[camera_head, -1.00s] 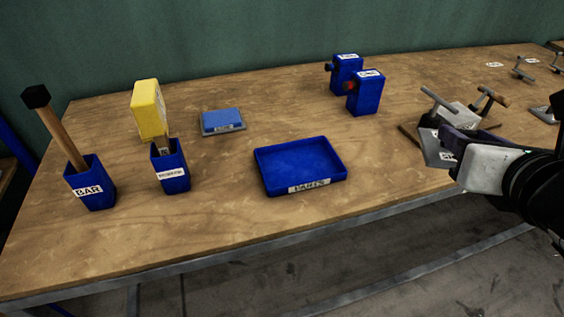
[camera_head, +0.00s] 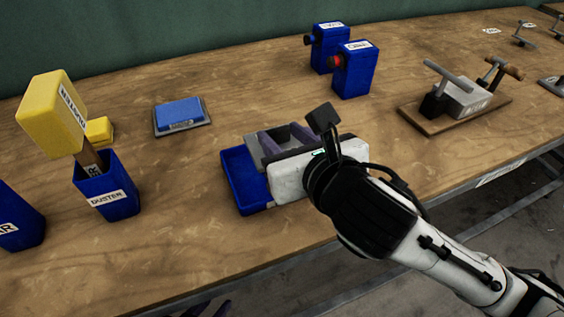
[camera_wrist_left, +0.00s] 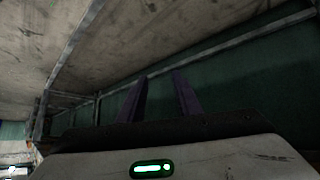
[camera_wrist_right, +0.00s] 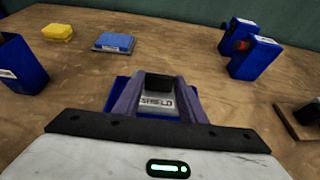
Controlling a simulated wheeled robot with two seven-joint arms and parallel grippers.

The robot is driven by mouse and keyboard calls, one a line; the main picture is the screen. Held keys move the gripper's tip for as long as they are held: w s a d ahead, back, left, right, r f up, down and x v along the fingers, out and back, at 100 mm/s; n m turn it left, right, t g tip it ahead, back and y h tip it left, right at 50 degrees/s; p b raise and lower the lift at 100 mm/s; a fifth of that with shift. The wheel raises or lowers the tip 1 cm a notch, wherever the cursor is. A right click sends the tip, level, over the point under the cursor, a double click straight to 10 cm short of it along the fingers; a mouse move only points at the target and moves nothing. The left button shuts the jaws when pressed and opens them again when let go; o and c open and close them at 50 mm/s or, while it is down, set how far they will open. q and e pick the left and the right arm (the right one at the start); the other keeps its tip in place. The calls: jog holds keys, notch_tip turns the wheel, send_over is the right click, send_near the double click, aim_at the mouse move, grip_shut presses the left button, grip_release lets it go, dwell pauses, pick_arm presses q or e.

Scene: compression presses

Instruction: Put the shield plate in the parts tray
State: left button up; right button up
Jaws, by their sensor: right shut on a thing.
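The shield plate (camera_wrist_right: 157,102), a grey plate labelled SHIELD with a black block on it, is between the fingers of my right gripper (camera_wrist_right: 155,95). In the head view my right gripper (camera_head: 283,142) is shut on the plate (camera_head: 254,153) over the blue parts tray (camera_head: 238,182). The gripper hides much of the tray; its blue edges also show around the plate in the right wrist view (camera_wrist_right: 122,84). I cannot tell whether the plate touches the tray floor. My left gripper (camera_wrist_left: 162,95) has its fingers apart and empty, below the tabletop.
A blue duster holder (camera_head: 107,190) with a yellow duster stands left of the tray. A blue pad on a grey base (camera_head: 180,115) lies behind. Two blue boxes (camera_head: 355,70) stand behind right. A press (camera_head: 460,95) on a wooden board is at right.

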jog(key=shift+s+f, duration=0.1)
jog(key=shift+f, duration=0.75)
jog(key=shift+f+b, duration=0.3)
jog(key=shift+f, duration=0.3)
notch_tip(320, 180, down, 3)
jog(key=shift+f+b, duration=0.15)
jog(key=shift+b, duration=0.35)
jog(key=shift+f, duration=0.15)
jog(key=o, duration=1.3)
pick_arm(q)
jog(key=shift+w+d+f, duration=0.15)
jog(key=shift+w+d, duration=0.1)
jog(key=shift+w, duration=0.1)
jog(key=shift+f, duration=0.2)
